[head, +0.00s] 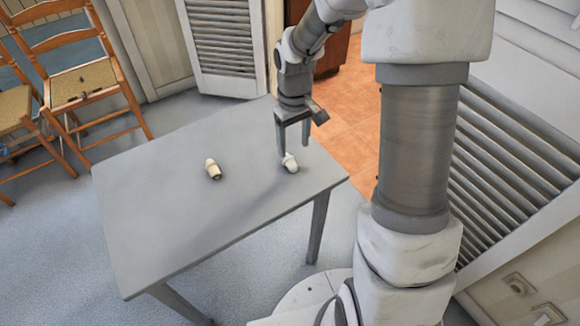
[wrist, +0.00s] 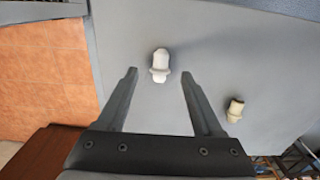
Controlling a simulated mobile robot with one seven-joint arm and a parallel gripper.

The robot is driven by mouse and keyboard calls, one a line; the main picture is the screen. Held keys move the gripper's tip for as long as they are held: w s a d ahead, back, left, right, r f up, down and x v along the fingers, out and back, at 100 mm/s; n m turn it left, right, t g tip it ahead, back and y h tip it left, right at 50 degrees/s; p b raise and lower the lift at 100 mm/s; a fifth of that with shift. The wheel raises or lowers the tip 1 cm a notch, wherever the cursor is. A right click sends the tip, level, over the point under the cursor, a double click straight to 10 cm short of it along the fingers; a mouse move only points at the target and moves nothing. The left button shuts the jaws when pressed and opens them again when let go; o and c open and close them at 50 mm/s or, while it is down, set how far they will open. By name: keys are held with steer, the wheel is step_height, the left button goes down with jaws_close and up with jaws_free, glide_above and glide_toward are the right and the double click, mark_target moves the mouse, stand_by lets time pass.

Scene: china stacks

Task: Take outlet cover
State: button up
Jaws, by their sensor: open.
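Two small, rounded, cap-like objects lie on the grey table; I cannot tell for sure which is the outlet cover. The white one (head: 290,162) is right by my gripper (head: 293,147). The cream one (head: 212,169) lies to its left, well apart from the gripper. In the wrist view, the white object (wrist: 160,64) shows between and just past the open fingertips (wrist: 158,73), with a gap on each side. The cream one (wrist: 235,110) is outside the right finger. My gripper points down, open and empty.
The grey table (head: 150,225) is otherwise bare. Wooden chairs (head: 85,85) with small items on a seat stand at the far left. A louvred door (head: 222,45) is behind the table. Wall plates (head: 519,284) show at lower right.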

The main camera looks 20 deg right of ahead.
mark_target(291, 162)
steer(key=f+b, duration=0.1)
steer(key=f, duration=0.1)
steer(key=f+b, duration=0.1)
steer(key=f, duration=0.2)
steer(key=f+b, duration=0.1)
steer(key=f, duration=0.1)
steer(key=shift+w+a+f, duration=0.2)
steer(key=shift+w, duration=0.05)
steer(key=shift+r, duration=0.1)
jaws_close()
